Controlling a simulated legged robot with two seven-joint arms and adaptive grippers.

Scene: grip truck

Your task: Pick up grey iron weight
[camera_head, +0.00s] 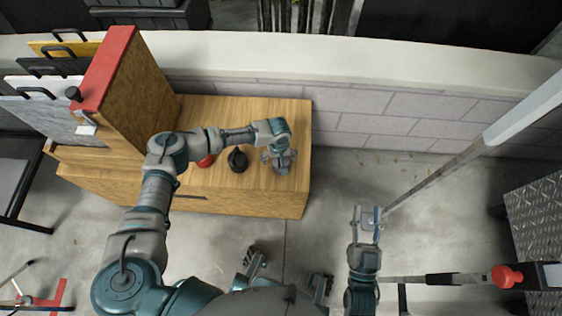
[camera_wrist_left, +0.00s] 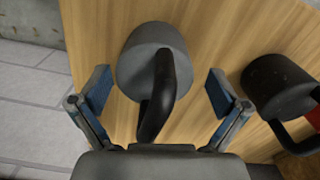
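The grey iron weight (camera_wrist_left: 140,58) stands on the wooden top in the left wrist view, with a dark looped handle (camera_wrist_left: 160,100) pointing towards the camera. My left gripper (camera_wrist_left: 158,90) is open, with one finger on each side of the weight and visible gaps to it. In the head view my left gripper (camera_head: 279,160) is over the right end of the wooden top and largely covers the grey weight. My right gripper (camera_head: 367,214) is open and empty, low over the concrete floor at the right.
A black weight (camera_head: 238,160) stands just left of the left gripper, and a red weight (camera_head: 206,161) is beyond it. The wooden cabinet (camera_head: 280,200) has a tall red-topped box (camera_head: 108,70) on its left. A block wall (camera_head: 380,105) runs behind it.

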